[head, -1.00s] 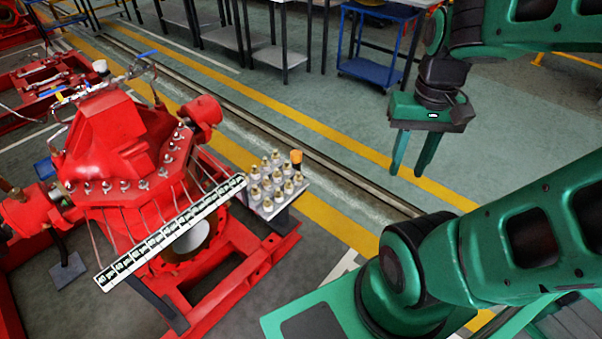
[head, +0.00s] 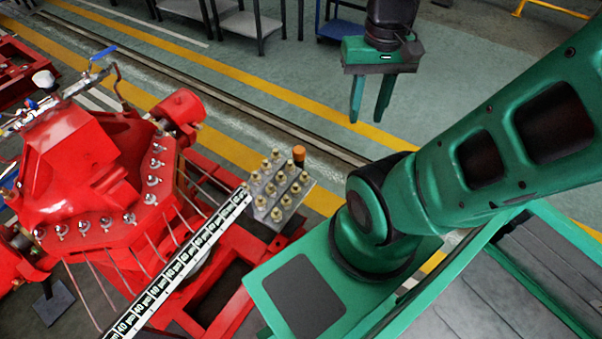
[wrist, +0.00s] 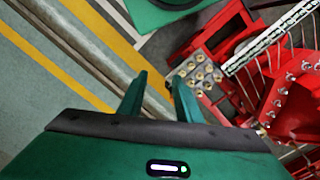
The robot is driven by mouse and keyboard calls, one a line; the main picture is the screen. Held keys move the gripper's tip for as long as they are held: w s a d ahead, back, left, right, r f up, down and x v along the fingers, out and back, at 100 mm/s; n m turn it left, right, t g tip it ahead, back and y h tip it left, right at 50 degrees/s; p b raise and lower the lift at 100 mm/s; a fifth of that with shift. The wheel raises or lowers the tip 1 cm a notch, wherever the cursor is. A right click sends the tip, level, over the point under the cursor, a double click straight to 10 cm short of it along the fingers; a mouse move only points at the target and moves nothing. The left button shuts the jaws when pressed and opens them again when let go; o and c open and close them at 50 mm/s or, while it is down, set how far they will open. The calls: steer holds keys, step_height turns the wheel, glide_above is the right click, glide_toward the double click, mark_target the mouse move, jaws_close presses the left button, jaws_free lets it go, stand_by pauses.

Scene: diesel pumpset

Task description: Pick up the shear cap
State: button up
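A small grey plate (head: 258,217) beside the red machine holds several small pieces with brass-coloured tops (head: 278,214). One taller piece with an orange-brown top (head: 299,155) stands at its far right corner. I cannot tell which piece is the shear cap. The plate also shows in the wrist view (wrist: 180,72), where brass-topped pieces (wrist: 198,76) sit beyond my fingers; the orange top is not clear there. My gripper (head: 367,119) hangs fingers down in the air, to the right of and apart from the plate. In the wrist view my gripper (wrist: 160,76) has its fingers apart with nothing between them.
A white marked strip (head: 186,258) runs along the red machine (head: 75,175) to the plate's left edge. Thin rods and wing-nut studs line the machine. Floor rails (head: 240,112) and yellow lines lie behind. Grey tables (head: 250,24) stand at the back. Open floor lies around my gripper.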

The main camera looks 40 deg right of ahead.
steer(key=shift+w+a, duration=0.1)
steer(key=shift+a, duration=0.05)
steer(key=shift+o, duration=0.9)
steer(key=n, duration=1.3)
glide_above(304, 173)
step_height(304, 173, down, 36)
steer(key=shift+r, duration=0.1)
steer(key=shift+f, duration=5.05)
